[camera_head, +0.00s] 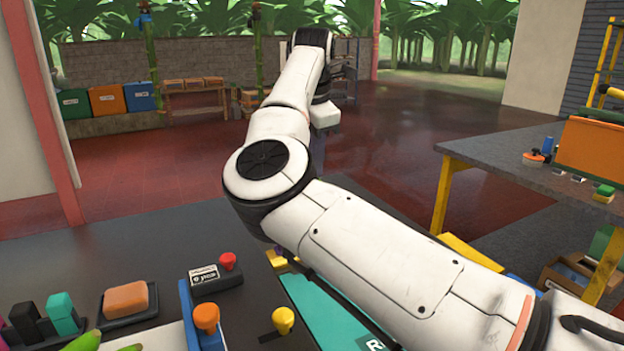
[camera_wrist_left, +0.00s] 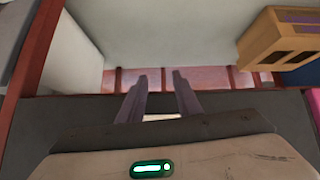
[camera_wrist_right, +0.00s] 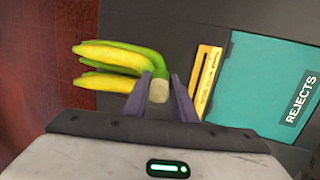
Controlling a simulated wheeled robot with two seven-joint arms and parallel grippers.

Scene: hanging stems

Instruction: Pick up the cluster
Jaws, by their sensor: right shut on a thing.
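The cluster (camera_wrist_right: 115,56) is a small bunch of yellow-green bananas, seen in the right wrist view. Its fingers point left and its pale cut crown lies between the jaws. My right gripper (camera_wrist_right: 159,84) is shut on that crown. In the head view my right arm crosses the middle and hides the gripper and this cluster. My left gripper (camera_wrist_left: 159,80) shows in the left wrist view with its fingers apart and nothing between them. It is not seen in the head view.
A teal REJECTS mat (camera_wrist_right: 262,84) and a yellow ruler-like strip (camera_wrist_right: 206,72) lie right of the cluster. The dark counter also holds a sponge on a tray (camera_head: 126,299), orange (camera_head: 206,318) and yellow (camera_head: 283,320) knobs, and green fruit (camera_head: 84,341) at bottom left.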

